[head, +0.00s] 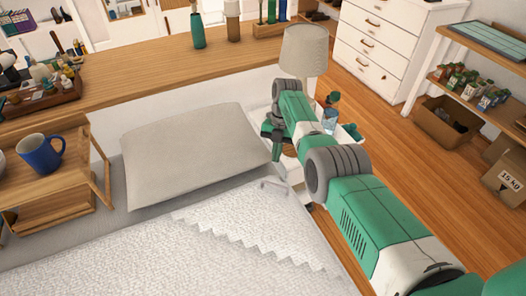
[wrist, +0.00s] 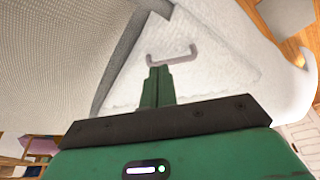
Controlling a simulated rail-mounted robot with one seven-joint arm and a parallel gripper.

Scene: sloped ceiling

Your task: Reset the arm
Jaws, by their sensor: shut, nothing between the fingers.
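My arm reaches from the lower right of the head view to the bedside, beside the pillow (head: 195,155). My gripper (head: 277,160) points down there, partly hidden by the arm. In the wrist view my gripper (wrist: 158,70) shows its green fingers together with nothing between them. A grey bracket-shaped handle (wrist: 173,56) lies just beyond the fingertips, over a white surface (wrist: 215,65). I cannot tell whether the fingers touch it.
The bed (head: 130,260) fills the lower left, with a wooden tray stand (head: 58,210) and blue mug (head: 40,154) on it. A lamp (head: 304,50) stands behind my arm. Wooden floor (head: 385,130) is open to the right, before boxes (head: 448,122) and a white dresser (head: 385,40).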

